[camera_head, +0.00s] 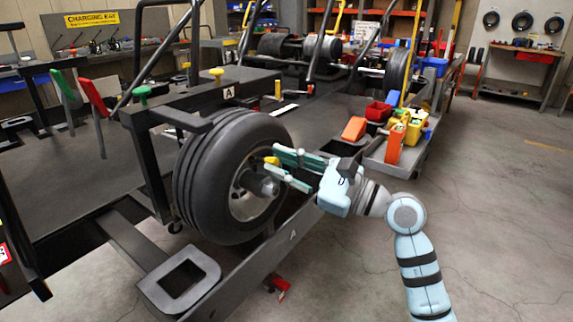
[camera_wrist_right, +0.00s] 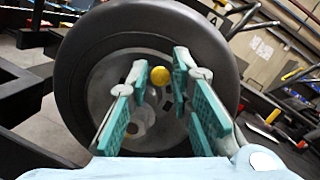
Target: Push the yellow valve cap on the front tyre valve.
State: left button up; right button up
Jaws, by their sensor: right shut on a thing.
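The front tyre (camera_head: 205,175) is a large black wheel with a grey rim, mounted upright on the kart stand. My right gripper (camera_head: 276,160) reaches in from the right in front of the rim. It is shut on the yellow valve cap (camera_head: 270,160), holding it between its green-padded fingertips, just above the hub. In the right wrist view the cap (camera_wrist_right: 160,76) shows as a yellow ball between the tips, in front of the upper rim. The valve stem is hidden, so I cannot tell whether the cap touches it. My left gripper is not in view.
The dark stand rail (camera_head: 293,237) runs below the wheel. A grey square-holed plate (camera_head: 178,284) juts out at the front. A tray (camera_head: 385,172) with red, orange and yellow items lies right of the wheel. The concrete floor at the right is clear.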

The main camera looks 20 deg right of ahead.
jog(key=shift+w+a+f, duration=0.1)
jog(key=shift+w+a, duration=0.25)
jog(key=shift+w, duration=0.05)
jog(key=shift+w+a, duration=0.15)
jog(key=o, duration=0.8)
jog(key=v, duration=1.2)
